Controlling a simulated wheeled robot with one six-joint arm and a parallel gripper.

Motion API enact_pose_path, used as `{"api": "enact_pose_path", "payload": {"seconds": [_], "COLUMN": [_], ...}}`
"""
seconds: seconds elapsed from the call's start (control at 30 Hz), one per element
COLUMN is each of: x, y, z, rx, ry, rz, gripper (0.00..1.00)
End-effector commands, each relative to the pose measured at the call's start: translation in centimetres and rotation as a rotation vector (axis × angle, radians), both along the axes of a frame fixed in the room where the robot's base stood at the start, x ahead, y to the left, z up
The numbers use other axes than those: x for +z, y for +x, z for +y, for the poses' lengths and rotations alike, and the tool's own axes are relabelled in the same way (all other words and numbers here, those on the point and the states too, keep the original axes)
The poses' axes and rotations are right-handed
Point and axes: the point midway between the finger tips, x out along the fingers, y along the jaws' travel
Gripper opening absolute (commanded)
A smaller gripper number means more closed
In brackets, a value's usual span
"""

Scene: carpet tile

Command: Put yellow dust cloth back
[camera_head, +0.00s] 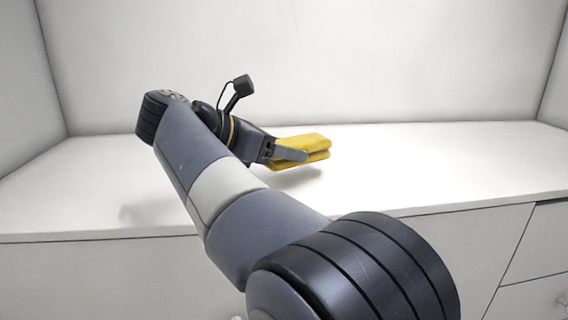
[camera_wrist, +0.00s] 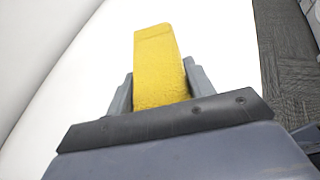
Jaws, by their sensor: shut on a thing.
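The yellow dust cloth (camera_head: 312,142) is a folded, fuzzy block held out to the right of my gripper (camera_head: 290,153) in the head view. My gripper is shut on it, and the cloth appears to be a little above the white counter top (camera_head: 420,160). In the wrist view the cloth (camera_wrist: 158,65) sticks out forward between the two grey fingers of my gripper (camera_wrist: 160,90). The cloth's near end is hidden by the gripper body.
The white counter top is otherwise bare, with free room to the right. A white back wall (camera_head: 300,60) and side walls close it in. Drawer fronts (camera_head: 540,240) are below the front edge. Dark grey carpet (camera_wrist: 288,60) shows at the right in the wrist view.

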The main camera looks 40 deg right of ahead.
Motion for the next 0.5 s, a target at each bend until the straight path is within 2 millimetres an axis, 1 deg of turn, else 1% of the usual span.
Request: {"api": "enact_pose_path", "payload": {"seconds": [0.1,0.2,0.3,0.5], "x": [-1.7,-2.8,-3.2,-3.2], "y": [0.0,0.0,0.0,0.0], "z": [0.0,0.0,0.0,0.0], "rx": [0.002,0.000,0.001,0.001], "ry": [0.000,0.000,0.000,0.000], "rz": [0.005,0.003,0.001,0.001], "gripper": [0.28,0.28,0.28,0.28]}}
